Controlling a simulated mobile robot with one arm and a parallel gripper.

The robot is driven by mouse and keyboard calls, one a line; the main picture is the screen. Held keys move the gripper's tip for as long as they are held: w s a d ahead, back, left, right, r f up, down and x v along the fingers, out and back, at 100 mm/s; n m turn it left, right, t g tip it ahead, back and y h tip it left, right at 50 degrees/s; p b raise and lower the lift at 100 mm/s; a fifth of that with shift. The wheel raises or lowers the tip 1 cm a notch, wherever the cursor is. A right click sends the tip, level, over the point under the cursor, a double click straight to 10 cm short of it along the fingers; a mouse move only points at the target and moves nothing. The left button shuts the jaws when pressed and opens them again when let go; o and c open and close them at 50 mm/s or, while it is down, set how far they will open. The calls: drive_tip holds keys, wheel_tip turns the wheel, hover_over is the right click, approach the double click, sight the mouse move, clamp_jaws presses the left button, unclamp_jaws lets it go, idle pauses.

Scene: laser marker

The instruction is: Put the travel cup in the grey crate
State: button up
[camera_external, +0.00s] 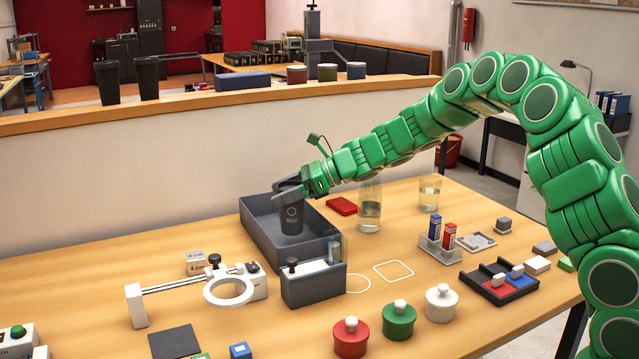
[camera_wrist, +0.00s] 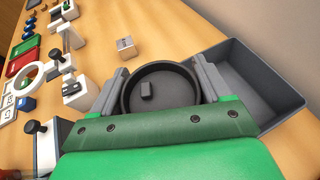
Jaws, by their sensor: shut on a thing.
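The travel cup (camera_external: 291,219) is dark grey with a round dark lid and a small tab on top. My gripper (camera_external: 289,190) is shut on its upper part, and the cup hangs about upright. In the wrist view the two fingers (camera_wrist: 160,82) sit on either side of the lid (camera_wrist: 172,90). The grey crate (camera_external: 260,236) is a long open box on the table. The cup is over or inside the crate opening; I cannot tell whether its base touches the floor. In the wrist view the crate (camera_wrist: 270,70) extends right of the cup and looks empty there.
A grey box with clear glass (camera_external: 313,284) stands close in front of the crate. A red block (camera_external: 342,206) and a clear glass (camera_external: 369,212) are to its right. A white clamp frame (camera_external: 200,290) is front left. The low wall (camera_external: 120,170) runs behind.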

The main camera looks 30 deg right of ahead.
drive_tip(key=shift+w+f, duration=0.15)
drive_tip(key=shift+f, duration=0.15)
drive_tip(key=shift+a+f, duration=0.1)
drive_tip(key=shift+f, duration=1.3)
drive_tip(key=shift+f, duration=0.1)
drive_tip(key=o, duration=0.7)
drive_tip(key=shift+f, duration=0.1)
drive_tip(key=shift+c, duration=0.2)
drive_tip(key=shift+d+r, duration=0.2)
drive_tip(key=shift+r, duration=0.05)
drive_tip(key=v, duration=1.1)
drive_tip(key=shift+d, duration=0.3)
drive_tip(key=shift+r, duration=0.1)
